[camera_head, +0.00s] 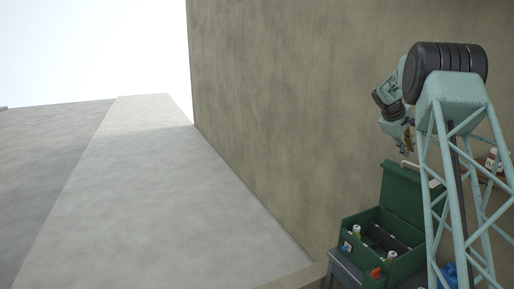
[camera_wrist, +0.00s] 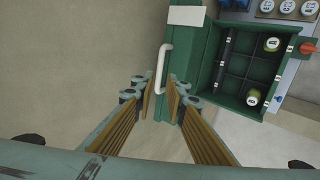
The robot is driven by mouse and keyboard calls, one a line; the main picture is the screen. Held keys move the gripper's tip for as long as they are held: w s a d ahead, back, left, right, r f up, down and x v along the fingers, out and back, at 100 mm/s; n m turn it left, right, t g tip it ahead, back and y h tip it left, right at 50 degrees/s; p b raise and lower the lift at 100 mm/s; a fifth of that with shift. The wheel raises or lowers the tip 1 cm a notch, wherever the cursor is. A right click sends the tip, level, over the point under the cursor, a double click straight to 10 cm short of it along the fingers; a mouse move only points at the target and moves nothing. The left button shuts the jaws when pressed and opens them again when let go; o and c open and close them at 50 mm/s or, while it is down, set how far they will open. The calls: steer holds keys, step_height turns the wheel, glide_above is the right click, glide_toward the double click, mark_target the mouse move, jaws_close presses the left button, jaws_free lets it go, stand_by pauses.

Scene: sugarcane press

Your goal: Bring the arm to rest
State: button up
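My gripper (camera_head: 408,146) hangs from the arm just above the raised lid of a green box, near the lid's white handle (camera_head: 407,164). The lid (camera_head: 410,190) stands open.
The green box (camera_wrist: 236,108) has compartments with two bottles, one (camera_wrist: 272,44) and another (camera_wrist: 253,97). It stands on a grey stand (camera_head: 345,268). Several capped jars (camera_wrist: 287,7) are nearby. A tall wall (camera_head: 280,100) rises behind; the left side is open.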

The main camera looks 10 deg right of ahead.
steer(key=s+a+r+m+y+b, duration=0.15)
steer(key=s+a+r, duration=0.35)
steer(key=a, duration=0.5)
steer(key=s+a+r+n+b, duration=0.1)
steer(key=s+a+r+b, duration=0.15)
steer(key=s+a, duration=0.5)
steer(key=s+a+m+t+y+b, duration=0.15)
steer(key=s+a+b, duration=0.35)
steer(key=s+a, duration=1.2)
steer(key=s+a+f+y+b, duration=0.1)
steer(key=s+a+f+b, duration=0.15)
steer(key=s+a, duration=0.6)
steer(key=s+a+f+y+b, duration=0.25)
steer(key=s+a, duration=0.35)
steer(key=s, duration=0.5)
steer(key=s+a+f+b, duration=0.1)
steer(key=s+a+f, duration=0.2)
steer(key=s, duration=0.4)
steer(key=s+a+f+m+b, duration=0.1)
steer(key=s+a+f, duration=0.2)
steer(key=s+f, duration=0.3)
steer(key=s+a+f+y+b, duration=0.1)
steer(key=s+a+f+b, duration=0.1)
steer(key=s, duration=0.7)
step_height(320, 180, down, 2)
steer(key=shift+a+f+m, duration=0.25)
steer(key=shift+a+m, duration=0.15)
steer(key=shift+a, duration=0.05)
steer(key=shift+d, duration=0.15)
